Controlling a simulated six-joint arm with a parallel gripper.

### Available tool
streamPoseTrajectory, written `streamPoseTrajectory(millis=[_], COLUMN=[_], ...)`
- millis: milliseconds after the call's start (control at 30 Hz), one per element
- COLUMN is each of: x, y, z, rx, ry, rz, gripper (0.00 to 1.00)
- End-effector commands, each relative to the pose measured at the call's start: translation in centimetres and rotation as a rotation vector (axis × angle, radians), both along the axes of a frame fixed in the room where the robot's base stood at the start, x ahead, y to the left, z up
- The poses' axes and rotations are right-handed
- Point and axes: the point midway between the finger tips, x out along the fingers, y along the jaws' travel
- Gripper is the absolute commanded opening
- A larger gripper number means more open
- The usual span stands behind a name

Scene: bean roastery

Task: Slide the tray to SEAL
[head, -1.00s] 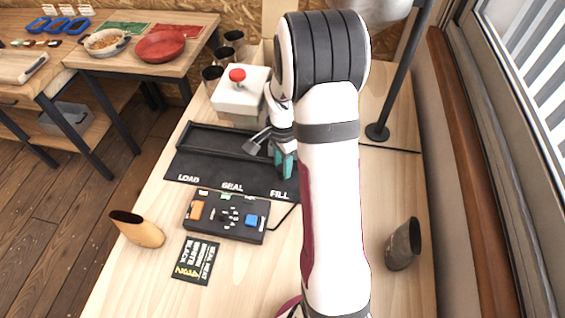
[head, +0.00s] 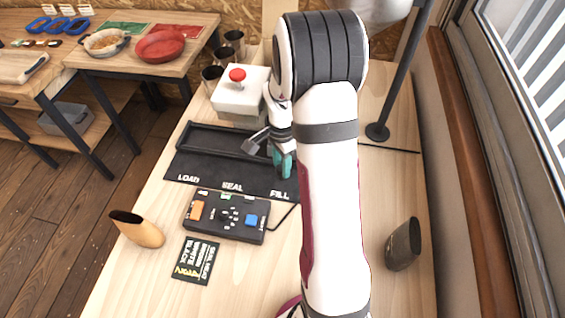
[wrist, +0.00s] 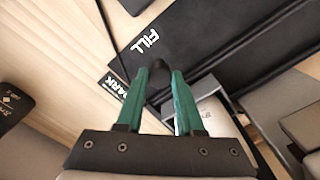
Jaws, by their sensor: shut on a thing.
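The black rail board (head: 232,182) carries the white labels LOAD, SEAL and FILL from left to right. My gripper (head: 284,172) is at the FILL end of it, with teal fingers pointing down. In the wrist view my gripper (wrist: 159,78) is shut on a small dark rounded knob (wrist: 158,74), just beside the FILL label. A grey-edged tray (wrist: 205,90) with something pale in it shows beside the right finger. In the head view a grey flat piece (head: 255,142) shows left of my gripper. My arm hides most of the tray there.
A white box with a red button (head: 238,76) stands behind the rail. A control box (head: 226,216) and a black card (head: 196,261) lie in front. A tan scoop-like cup (head: 138,230) is at left, a dark cup (head: 404,244) at right. Dark cups (head: 212,76) stand at the back.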

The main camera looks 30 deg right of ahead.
Motion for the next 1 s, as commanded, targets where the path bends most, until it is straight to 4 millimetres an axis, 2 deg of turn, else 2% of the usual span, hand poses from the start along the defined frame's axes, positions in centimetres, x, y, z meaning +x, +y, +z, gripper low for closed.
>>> streamPoseTrajectory(millis=[700,1000], x=[8.3,9.2], y=[8.2,9.0], z=[0.1,0.1], rx=[-0.001,-0.001], ry=[-0.005,-0.003], rz=[0.003,0.001], gripper=[0.0,0.0])
